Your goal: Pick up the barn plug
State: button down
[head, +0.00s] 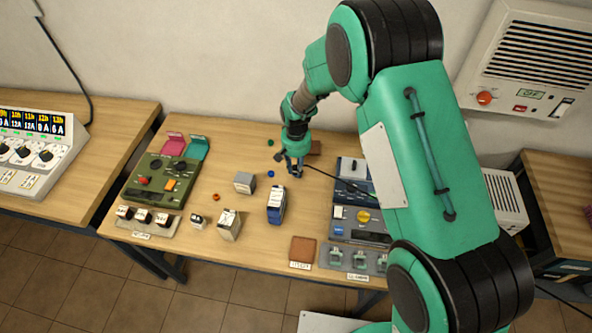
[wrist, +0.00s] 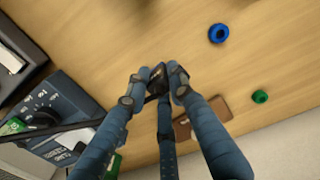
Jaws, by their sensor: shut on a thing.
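My gripper (head: 294,172) is over the back middle of the wooden table in the head view. In the wrist view my gripper (wrist: 160,84) has its blue fingers closed around a small black plug (wrist: 157,76); I take it to be the barn plug, but its marking is too small to read. A black cable (head: 320,175) runs from my gripper towards the blue-grey device (head: 352,216) on the right. It also shows in the wrist view (wrist: 80,127). The fingers hide much of the plug, and I cannot tell whether it is clear of the table.
A blue ring (wrist: 218,33), a green ring (wrist: 260,97) and a brown block (wrist: 208,117) lie near my gripper. A grey block (head: 244,182) and a blue-and-white box (head: 276,205) stand in front. An olive device (head: 159,182) is at the left.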

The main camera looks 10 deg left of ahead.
notch_tip(320, 180, up, 2)
jog(key=shift+r, duration=0.25)
jog(key=s+d+p, duration=0.1)
jog(key=s+d, duration=0.2)
jog(key=s, duration=0.4)
jog(key=s+d+r, duration=0.1)
jog(key=s+d, duration=0.3)
jog(key=s, duration=0.3)
jog(key=shift+s+p, duration=0.15)
jog(key=shift+p, duration=0.2)
jog(key=shift+d, duration=0.1)
